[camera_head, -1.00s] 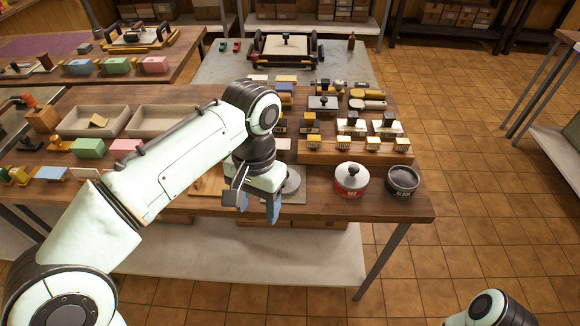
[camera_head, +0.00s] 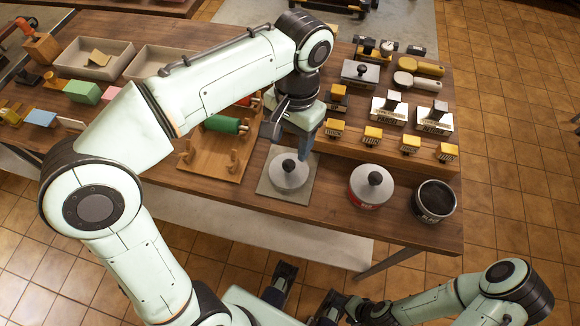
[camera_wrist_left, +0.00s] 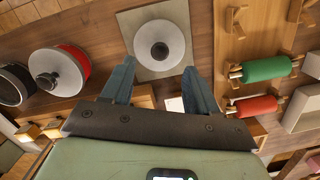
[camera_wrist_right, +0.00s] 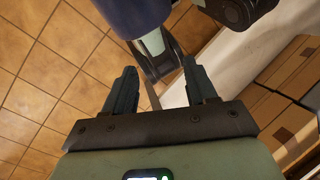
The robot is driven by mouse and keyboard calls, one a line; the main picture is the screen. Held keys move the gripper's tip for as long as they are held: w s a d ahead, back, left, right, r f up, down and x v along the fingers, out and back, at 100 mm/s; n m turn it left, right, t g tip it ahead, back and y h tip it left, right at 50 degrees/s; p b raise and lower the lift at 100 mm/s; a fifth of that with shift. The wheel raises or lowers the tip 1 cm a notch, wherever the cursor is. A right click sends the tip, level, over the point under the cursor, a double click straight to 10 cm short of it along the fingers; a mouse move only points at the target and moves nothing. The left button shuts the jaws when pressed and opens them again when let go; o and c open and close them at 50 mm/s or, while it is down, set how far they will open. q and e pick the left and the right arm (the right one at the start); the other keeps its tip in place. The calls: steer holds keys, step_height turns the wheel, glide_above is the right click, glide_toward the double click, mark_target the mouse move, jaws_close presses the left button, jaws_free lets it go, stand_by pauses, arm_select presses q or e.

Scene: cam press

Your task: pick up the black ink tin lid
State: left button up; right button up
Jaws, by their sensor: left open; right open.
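The black ink tin lid (camera_head: 289,173), a round silvery disc with a dark knob, lies on a square grey mat (camera_head: 268,190) near the table's front edge. In the left wrist view the lid (camera_wrist_left: 172,33) is beyond my fingertips, near the centre. My left gripper (camera_head: 289,142) is open, pointing down, above and just behind the lid, apart from it. The open black ink tin (camera_head: 435,201) stands at the table's front right, dark inside. My right gripper (camera_wrist_right: 163,82) is open and empty, low in front of the table.
A red tin (camera_head: 370,186) with its lid on stands between the mat and the black tin. A wooden rack (camera_head: 215,165) with a green roller (camera_head: 224,124) is left of the mat. Several yellow-topped stamps (camera_head: 410,144) line a wooden block behind.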

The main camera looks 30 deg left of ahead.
mark_target(289, 164)
arm_select(q)
step_height(289, 164, down, 8)
steer(key=shift+s+a+r+b, duration=0.1)
steer(key=shift+r+b, duration=0.05)
steer(key=shift+b, duration=0.9)
arm_select(e)
steer(key=shift+w+f, duration=0.3)
steer(key=shift+f, duration=0.2)
steer(key=shift+w+f, duration=0.25)
steer(key=shift+f, duration=0.2)
arm_select(q)
steer(key=shift+c, duration=0.2)
jaws_close()
